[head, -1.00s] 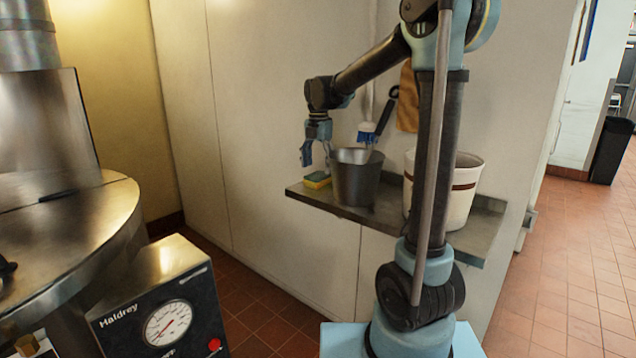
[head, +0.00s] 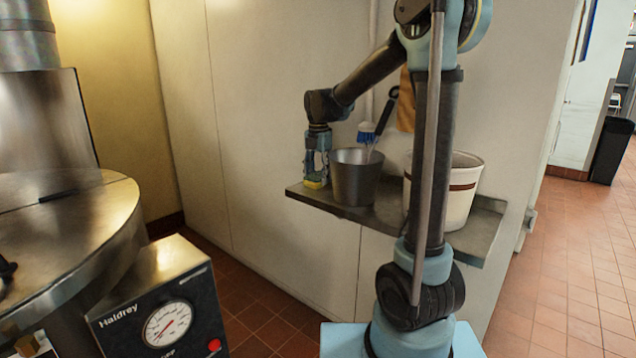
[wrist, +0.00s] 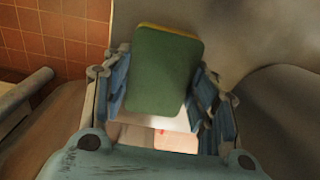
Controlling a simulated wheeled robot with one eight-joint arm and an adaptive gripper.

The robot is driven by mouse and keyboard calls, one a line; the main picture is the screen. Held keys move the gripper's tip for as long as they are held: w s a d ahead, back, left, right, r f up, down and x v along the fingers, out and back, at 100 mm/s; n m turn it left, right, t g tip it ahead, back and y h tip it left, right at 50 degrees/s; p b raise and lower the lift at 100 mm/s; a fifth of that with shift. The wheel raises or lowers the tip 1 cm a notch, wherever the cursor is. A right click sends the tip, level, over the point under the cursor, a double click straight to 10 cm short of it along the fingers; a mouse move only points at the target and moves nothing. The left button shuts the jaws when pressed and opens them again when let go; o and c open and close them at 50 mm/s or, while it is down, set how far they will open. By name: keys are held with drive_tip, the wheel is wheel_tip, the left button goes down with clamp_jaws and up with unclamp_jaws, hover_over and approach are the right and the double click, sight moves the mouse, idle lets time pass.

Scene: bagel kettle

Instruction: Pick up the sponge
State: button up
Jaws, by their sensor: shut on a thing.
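The sponge (head: 314,183) is at the left end of the wall shelf (head: 385,215), beside the grey metal bucket. In the wrist view the sponge (wrist: 160,70) shows its green face and a thin yellow edge. My gripper (head: 316,172) points down over it, with its fingers on either side. In the wrist view my gripper (wrist: 162,95) is shut on the sponge, with a finger at its left and right sides. In the head view the fingers hide much of the sponge. I cannot tell if it still touches the shelf.
A grey metal bucket (head: 356,180) stands close to the right of my gripper, with a blue-and-white brush (head: 368,135) above it. A white bucket (head: 466,195) with a brown band stands farther right. A large steel kettle (head: 70,225) fills the left.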

sight(318, 175)
wheel_tip(318, 175, up, 18)
idle(0.7)
drive_tip(key=shift+o, duration=0.7)
drive_tip(key=c, duration=0.4)
drive_tip(key=shift+o, duration=0.2)
drive_tip(key=shift+s, duration=0.1)
